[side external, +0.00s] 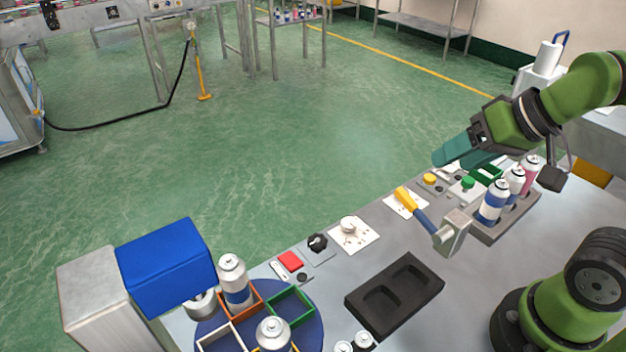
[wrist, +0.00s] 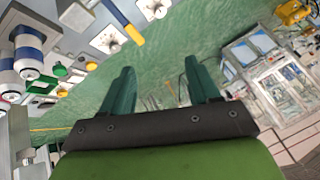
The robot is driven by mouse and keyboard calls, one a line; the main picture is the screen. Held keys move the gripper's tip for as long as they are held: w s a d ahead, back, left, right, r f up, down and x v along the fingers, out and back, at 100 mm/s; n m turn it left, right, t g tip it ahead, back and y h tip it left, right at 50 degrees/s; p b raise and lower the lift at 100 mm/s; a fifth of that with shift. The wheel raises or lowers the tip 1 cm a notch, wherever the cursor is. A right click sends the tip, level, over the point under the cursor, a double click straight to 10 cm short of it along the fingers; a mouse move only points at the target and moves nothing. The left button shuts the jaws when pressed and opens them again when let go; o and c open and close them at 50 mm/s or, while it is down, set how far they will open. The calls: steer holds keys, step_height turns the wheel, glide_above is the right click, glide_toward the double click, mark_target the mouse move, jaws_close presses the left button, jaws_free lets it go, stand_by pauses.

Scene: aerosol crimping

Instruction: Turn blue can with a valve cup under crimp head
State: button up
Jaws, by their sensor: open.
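A can with a blue band (side external: 236,288) stands upright in the orange-framed compartment of the blue round turntable (side external: 312,318). A second can (side external: 273,336) stands at the turntable's front, cut by the picture edge. The blue crimp head housing (side external: 167,266) is at the left, with a grey cylinder (side external: 200,304) below it, left of the blue-banded can. I cannot tell whether a valve cup sits in that can. My gripper (side external: 452,154) is open and empty, high over the far right of the bench. Its teal fingers are spread in the wrist view (wrist: 158,66).
A lever with a yellow grip (side external: 406,198), a black knob (side external: 317,242), a white dial (side external: 348,227) and a red button (side external: 290,261) line the bench's back edge. A black tray (side external: 394,294) lies mid-bench. A rack at right holds several cans, including a blue one (side external: 494,203).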

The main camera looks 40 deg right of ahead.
stand_by(0.3)
steer(key=shift+o, duration=0.7)
steer(key=shift+f, duration=0.1)
steer(key=n+g+h, duration=0.2)
steer(key=n+g, duration=0.5)
steer(key=n, duration=1.7)
glide_above(319, 239)
step_height(319, 239, down, 6)
steer(key=r, duration=0.1)
step_height(319, 239, down, 17)
steer(key=shift+r, duration=0.15)
steer(key=c, duration=1.1)
steer(key=shift+o, duration=0.2)
